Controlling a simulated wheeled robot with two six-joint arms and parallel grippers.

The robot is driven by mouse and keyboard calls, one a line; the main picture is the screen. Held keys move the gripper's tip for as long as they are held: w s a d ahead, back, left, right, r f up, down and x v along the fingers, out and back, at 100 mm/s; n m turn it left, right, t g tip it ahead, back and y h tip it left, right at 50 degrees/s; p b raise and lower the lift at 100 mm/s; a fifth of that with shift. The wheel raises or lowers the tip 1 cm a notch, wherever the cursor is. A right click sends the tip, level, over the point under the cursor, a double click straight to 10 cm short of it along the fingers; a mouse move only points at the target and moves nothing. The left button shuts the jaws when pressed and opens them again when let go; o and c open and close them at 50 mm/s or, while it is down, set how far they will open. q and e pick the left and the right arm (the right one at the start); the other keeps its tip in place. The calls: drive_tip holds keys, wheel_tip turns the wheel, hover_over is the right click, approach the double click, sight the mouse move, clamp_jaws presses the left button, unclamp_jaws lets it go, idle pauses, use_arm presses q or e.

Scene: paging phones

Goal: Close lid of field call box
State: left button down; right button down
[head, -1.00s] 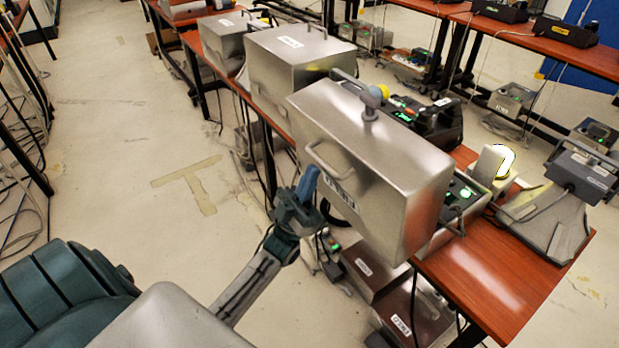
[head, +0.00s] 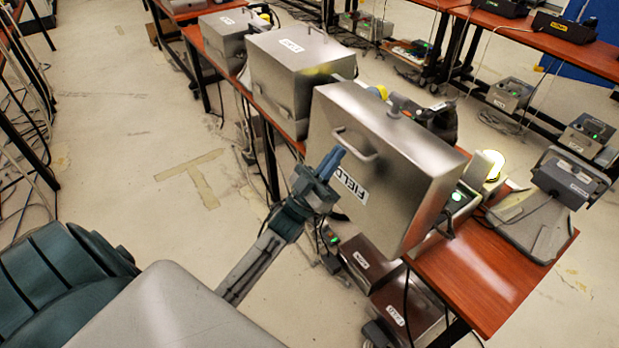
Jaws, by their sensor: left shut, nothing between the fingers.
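The field call box is a metal box at the front end of the red-brown table, with its large steel lid (head: 400,195) raised and tilted. Part of the box's base (head: 459,203), with a green light, shows at the lid's right. My left gripper (head: 333,160) is shut and empty, at the lid's left face just below the handle and beside the label. I cannot tell whether its fingers touch the lid. My right gripper is not in view.
Two closed metal boxes (head: 300,68) stand behind on the same table (head: 490,275). A grey phone unit (head: 570,180) stands to the right on a sloped stand. Metal boxes (head: 365,262) lie below the table. The floor at left is open.

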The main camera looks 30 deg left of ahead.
sight(391, 118)
use_arm(q)
drive_tip(key=w+r+p, duration=0.1)
drive_tip(key=w+d+r+g+y+p, duration=0.1)
drive_tip(key=w+r+p, duration=0.1)
drive_tip(key=w+d+r+g+p, duration=0.1)
drive_tip(key=w+p, duration=0.1)
drive_tip(key=shift+r, duration=0.15)
drive_tip(key=shift+g+y, duration=0.3)
drive_tip(key=shift+g, duration=0.2)
drive_tip(key=w+d+p, duration=0.1)
drive_tip(key=w, duration=0.2)
drive_tip(key=w+d+p, duration=0.1)
drive_tip(key=w+p, duration=0.1)
drive_tip(key=w+d+r+p, duration=0.1)
drive_tip(key=w+p, duration=0.1)
drive_tip(key=w, duration=0.1)
drive_tip(key=shift+w+d+r, duration=0.1)
drive_tip(key=shift+w+d, duration=0.25)
drive_tip(key=shift+w+d+g+p, duration=0.25)
drive_tip(key=shift+w+g+p, duration=0.05)
drive_tip(key=shift+w+p, duration=0.35)
drive_tip(key=shift+w+d+f, duration=0.2)
drive_tip(key=shift+w+f, duration=0.15)
drive_tip(key=shift+p, duration=0.3)
